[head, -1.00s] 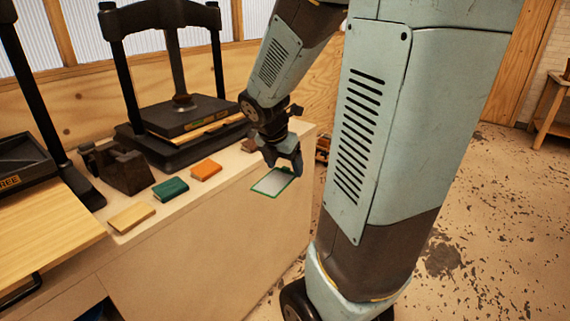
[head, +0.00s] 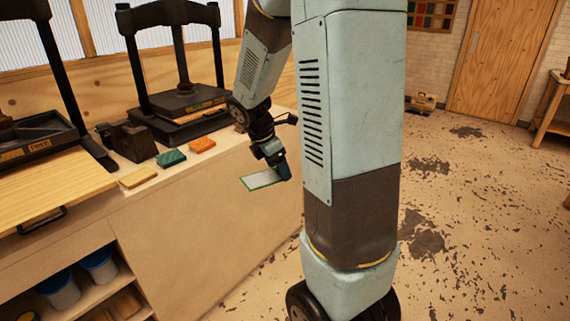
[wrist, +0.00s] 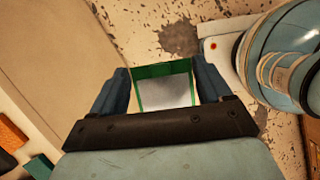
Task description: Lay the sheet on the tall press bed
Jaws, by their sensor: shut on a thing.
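My gripper (head: 279,170) is shut on a thin sheet (head: 260,181) with a green border and a pale grey middle. It holds the sheet in the air, in front of the bench's front face. In the wrist view the sheet (wrist: 166,88) shows between the two fingers of my gripper (wrist: 164,88). A black press with two posts stands at the back of the bench, and its bed (head: 180,103) carries a dark plate. A second press (head: 45,140) stands at the left, partly cut off. I cannot tell which is the tall one.
A pale wooden board (head: 50,185) lies at the left. The floor at the right (head: 470,220) is open.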

